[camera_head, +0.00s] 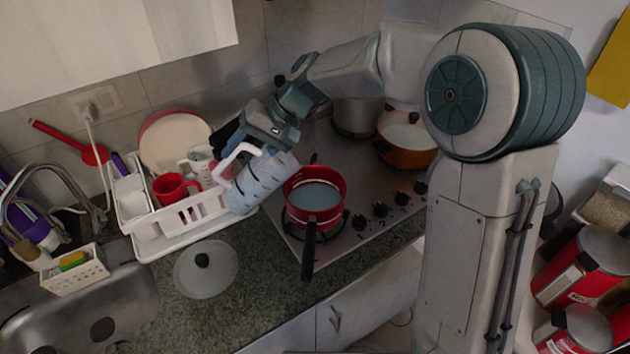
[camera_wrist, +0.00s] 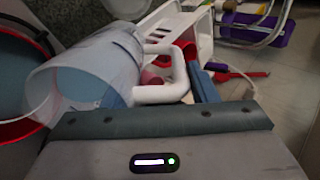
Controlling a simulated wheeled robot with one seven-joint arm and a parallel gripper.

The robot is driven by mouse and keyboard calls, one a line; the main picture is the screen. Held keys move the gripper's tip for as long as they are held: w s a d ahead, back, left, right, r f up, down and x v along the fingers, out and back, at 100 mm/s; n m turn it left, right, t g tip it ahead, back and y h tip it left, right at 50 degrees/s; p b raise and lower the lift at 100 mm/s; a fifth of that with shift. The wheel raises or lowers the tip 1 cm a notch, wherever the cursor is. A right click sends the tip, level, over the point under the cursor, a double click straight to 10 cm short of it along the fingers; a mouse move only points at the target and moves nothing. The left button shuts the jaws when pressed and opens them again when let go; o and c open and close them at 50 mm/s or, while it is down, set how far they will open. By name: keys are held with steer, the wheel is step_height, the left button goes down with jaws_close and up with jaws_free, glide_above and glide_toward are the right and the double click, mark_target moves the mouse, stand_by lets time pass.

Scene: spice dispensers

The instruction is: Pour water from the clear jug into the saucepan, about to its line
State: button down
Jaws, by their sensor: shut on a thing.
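The clear jug (camera_head: 262,182) is tilted in the air between the dish rack and the saucepan, its mouth end up and toward the saucepan. Its white handle (camera_wrist: 165,88) shows in the wrist view, where my gripper (camera_wrist: 190,85) is shut on it. In the head view my gripper (camera_head: 268,132) is above the jug. Bluish water shows inside the jug. The red saucepan (camera_head: 291,216) sits on the hob with its dark handle toward the front. It holds bluish water, and a pale line runs around its inner wall. No falling stream is clearly visible.
A white dish rack (camera_head: 160,246) with a red mug (camera_head: 174,187) stands left of the jug. A glass lid (camera_head: 206,268) lies on the counter in front. An orange pot (camera_head: 407,158) and a steel pot (camera_head: 357,115) stand at the back of the hob.

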steer(key=shift+w+d+r+g+y+b, duration=0.2)
steer(key=shift+d+r+y+b, duration=0.1)
steer(key=shift+d+r+y, duration=0.25)
steer(key=shift+w+d+r+g+y+b, duration=0.1)
steer(key=shift+d+r+g+y+b, duration=0.15)
steer(key=shift+r+y, duration=0.45)
stand_by(3.8)
steer(key=shift+s, duration=0.1)
